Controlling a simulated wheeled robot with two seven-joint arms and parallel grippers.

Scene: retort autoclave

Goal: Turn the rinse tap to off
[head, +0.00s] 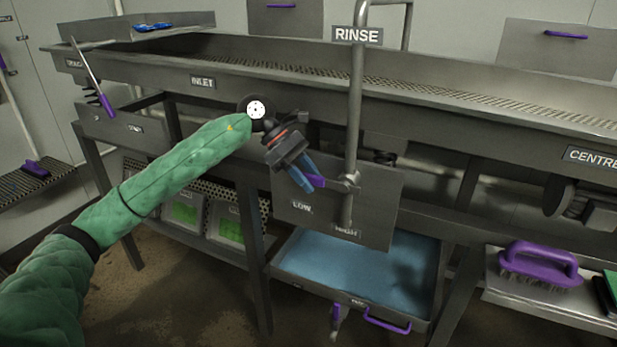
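The rinse tap is on the upright grey pipe (355,110) under the RINSE sign (358,35). Its valve body (349,184) sits low on the pipe, before a grey plate (378,205). The tap's purple lever (318,181) points left from the valve, roughly level. The plate carries a LOW mark (301,207) below the lever and a HIGH mark (346,232) at the pipe's foot; no OFF mark is visible. My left gripper (306,181) has its blue fingertips at the lever's outer end. Whether they are closed on it is unclear. My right gripper is out of view.
A long grey trough (440,90) with a perforated bed runs behind the pipe. A blue-bottomed tray (380,270) with a purple handle is below the plate. A purple brush (540,262) lies on a shelf at right. A purple-handled lever (108,106) stands at far left.

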